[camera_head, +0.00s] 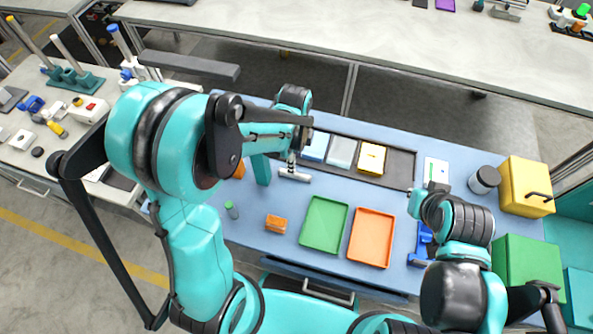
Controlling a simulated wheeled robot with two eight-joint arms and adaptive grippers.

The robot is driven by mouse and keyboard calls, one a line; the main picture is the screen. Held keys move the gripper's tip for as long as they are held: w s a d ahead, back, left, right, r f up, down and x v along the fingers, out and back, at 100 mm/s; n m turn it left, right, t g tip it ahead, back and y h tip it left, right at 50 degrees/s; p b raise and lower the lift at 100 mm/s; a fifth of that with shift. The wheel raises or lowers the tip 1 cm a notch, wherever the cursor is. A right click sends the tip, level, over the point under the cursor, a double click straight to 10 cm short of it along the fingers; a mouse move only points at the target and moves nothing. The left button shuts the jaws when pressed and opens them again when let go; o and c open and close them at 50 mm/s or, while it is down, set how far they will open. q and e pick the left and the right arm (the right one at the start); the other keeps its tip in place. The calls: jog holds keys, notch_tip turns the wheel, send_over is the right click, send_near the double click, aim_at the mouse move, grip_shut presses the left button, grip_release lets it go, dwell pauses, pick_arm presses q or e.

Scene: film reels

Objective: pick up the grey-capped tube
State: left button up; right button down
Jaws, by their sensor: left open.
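I cannot clearly make out a tube with a grey cap. A small tube (231,209) with a green top end and a greyish lower end stands on the blue table, left of the green tray. My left gripper (303,138) is open over the back left of the table, to the upper right of that tube and apart from it. A silver T-shaped tool (293,174) lies just below it in the picture; contact is unclear. My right gripper (418,203) is at the right of the table; its fingers are too small to judge.
On the blue table (275,200) are a green tray (324,226), an orange tray (372,238), an orange block (276,224), a dark tray (401,168) with flat boxes, and a dark-lidded canister (485,179). Yellow (527,187) and green boxes (527,262) stand right.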

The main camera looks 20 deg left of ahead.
pick_arm(q)
jog(key=shift+s+f, duration=0.2)
jog(key=shift+f, duration=0.35)
jog(key=f+b, duration=0.1)
jog(key=f, duration=0.2)
jog(key=f+b, duration=0.1)
jog(key=f, duration=0.1)
jog(key=shift+s+b, duration=0.25)
jog(key=shift+b, duration=0.1)
grip_shut()
